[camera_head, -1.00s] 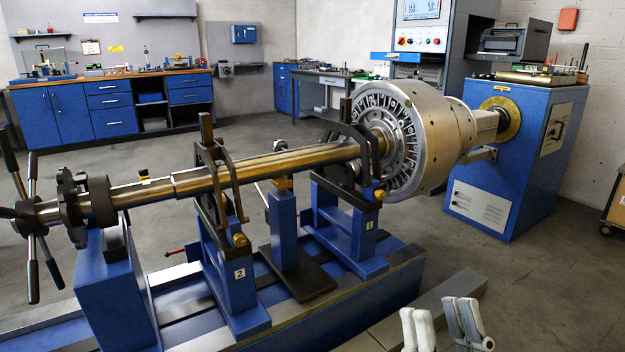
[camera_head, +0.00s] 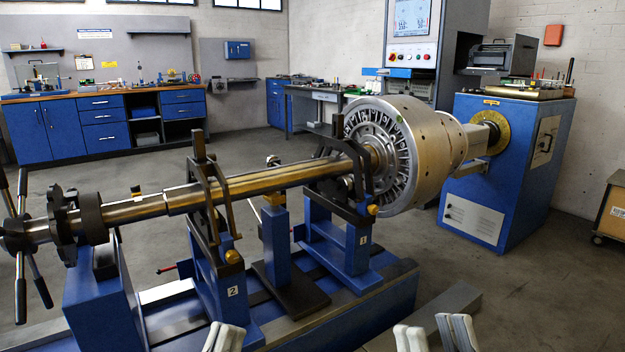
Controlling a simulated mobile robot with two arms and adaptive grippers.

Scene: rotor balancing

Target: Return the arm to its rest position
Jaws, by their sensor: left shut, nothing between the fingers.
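My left gripper (camera_head: 223,338) shows at the bottom edge, left of centre, with its pale fingertips close together, shut and empty. It is in front of the blue balancing stand, apart from the rotor. My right gripper (camera_head: 433,334) shows at the bottom edge further right, its pale fingers spread with a gap and nothing between them. Most of both arms is out of the frame. The rotor (camera_head: 405,150), a large metal drum on a long shaft (camera_head: 265,177), rests across the blue supports marked 2 (camera_head: 228,308) and 1 (camera_head: 357,255).
The blue drive cabinet (camera_head: 480,215) stands at the right behind the rotor. A blue workbench (camera_head: 60,130) lines the back wall at left. A wooden-sided cart (camera_head: 612,210) is at the right edge. The floor at lower right (camera_head: 545,290) is clear.

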